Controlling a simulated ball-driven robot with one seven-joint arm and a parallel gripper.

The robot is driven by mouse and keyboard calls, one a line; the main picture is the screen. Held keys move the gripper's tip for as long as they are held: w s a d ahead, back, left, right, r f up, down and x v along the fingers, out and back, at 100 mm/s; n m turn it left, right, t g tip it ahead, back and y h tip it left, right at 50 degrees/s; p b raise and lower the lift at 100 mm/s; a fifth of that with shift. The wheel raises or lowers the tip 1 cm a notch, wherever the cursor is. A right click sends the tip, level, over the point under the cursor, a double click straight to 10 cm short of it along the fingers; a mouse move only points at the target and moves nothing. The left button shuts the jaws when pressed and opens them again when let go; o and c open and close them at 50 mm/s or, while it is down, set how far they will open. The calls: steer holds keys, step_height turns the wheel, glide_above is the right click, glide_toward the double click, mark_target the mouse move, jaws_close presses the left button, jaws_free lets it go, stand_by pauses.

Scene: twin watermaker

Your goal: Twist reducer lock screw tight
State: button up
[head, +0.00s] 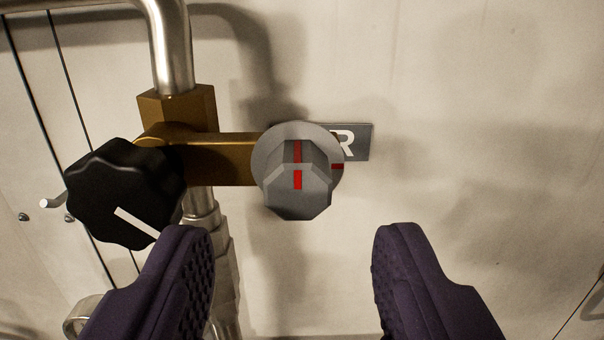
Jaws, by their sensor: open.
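The reducer lock screw appears to be the grey faceted knob (295,190) on a round grey collar (270,147), at the end of a brass arm. A red line runs down the knob's top and front, and a separate red mark sits on the collar's right edge. The two red marks do not line up. My gripper (293,240) is open and empty, its dark purple padded fingers spread left and right below the knob. Neither finger appears to touch the knob.
A black lobed knob (125,195) with a white line is at left, close to my left finger. A steel pipe (170,45) enters the brass block (195,108). A grey label (358,142) showing "R" is partly hidden behind the collar. The pale panel at right is clear.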

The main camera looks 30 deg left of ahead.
mark_target(288, 198)
steer(key=shift+x, duration=1.9)
steer(key=shift+d, duration=0.1)
jaws_close()
steer(key=shift+m, duration=0.3)
steer(key=m, duration=0.3)
steer(key=shift+m+b, duration=0.4)
steer(key=m, duration=0.4)
steer(key=shift+m, duration=0.3)
steer(key=m, duration=0.4)
steer(key=shift+s+r, duration=0.1)
steer(key=shift+r+m, duration=0.1)
steer(key=shift+m, duration=2.4)
